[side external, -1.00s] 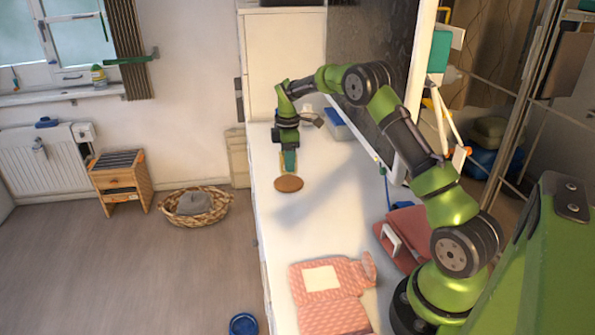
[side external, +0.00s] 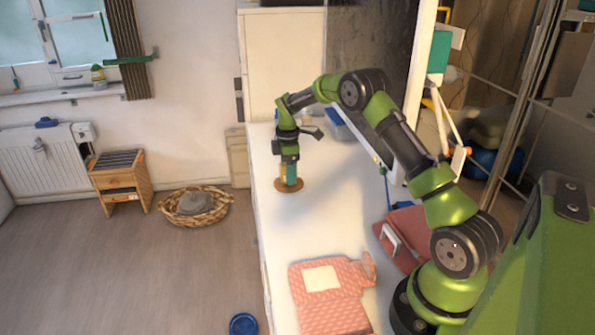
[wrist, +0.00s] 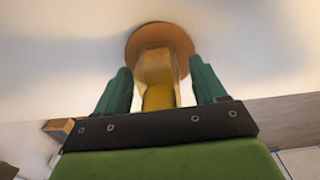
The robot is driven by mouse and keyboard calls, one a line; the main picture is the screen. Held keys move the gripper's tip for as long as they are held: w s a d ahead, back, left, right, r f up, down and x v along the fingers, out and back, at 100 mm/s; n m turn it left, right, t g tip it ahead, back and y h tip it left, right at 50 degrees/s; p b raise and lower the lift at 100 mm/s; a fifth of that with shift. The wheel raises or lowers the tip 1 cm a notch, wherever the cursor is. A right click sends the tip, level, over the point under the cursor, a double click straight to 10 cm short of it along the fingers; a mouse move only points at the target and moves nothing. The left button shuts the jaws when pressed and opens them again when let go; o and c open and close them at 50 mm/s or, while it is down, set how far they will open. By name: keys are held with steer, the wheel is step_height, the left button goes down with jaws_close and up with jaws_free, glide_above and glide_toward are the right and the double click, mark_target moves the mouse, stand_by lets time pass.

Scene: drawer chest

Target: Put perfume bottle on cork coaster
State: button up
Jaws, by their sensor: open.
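The amber perfume bottle (wrist: 157,66) is between the two teal fingers of my gripper (wrist: 160,68), with a visible gap on both sides. The round brown cork coaster (wrist: 160,32) shows behind the bottle's far end, and the bottle appears to stand on it. In the side view, my gripper (side external: 291,174) points down right over the coaster (side external: 281,187), fingertips close to it. The bottle is mostly hidden there by the fingers. My gripper is open. The exact contact between bottle and coaster is hard to see.
A pink patterned item (side external: 325,295) lies at the near end of the white counter (side external: 300,230). A red folded item (side external: 405,235) is at the right, near my base. A blue-lidded box (side external: 340,125) stands behind. The middle of the counter is clear.

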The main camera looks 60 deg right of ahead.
step_height(320, 180, up, 12)
steer(key=s+a+r+m+t, duration=0.2)
steer(key=s+a+r+m, duration=0.1)
steer(key=s+a+r, duration=0.4)
steer(key=s+a+r+m+t, duration=0.2)
steer(key=s+a+r+m, duration=0.15)
steer(key=a+r, duration=0.4)
steer(key=s+a+f+m+t+y, duration=0.1)
steer(key=s+a+f+m, duration=0.1)
steer(key=s+a, duration=0.3)
steer(key=s+a+f+m+t+y, duration=0.1)
steer(key=s+a+m, duration=0.4)
steer(key=s, duration=0.6)
steer(key=shift+a+f+t, duration=0.4)
steer(key=shift+f+t, duration=0.2)
steer(key=shift+f, duration=0.25)
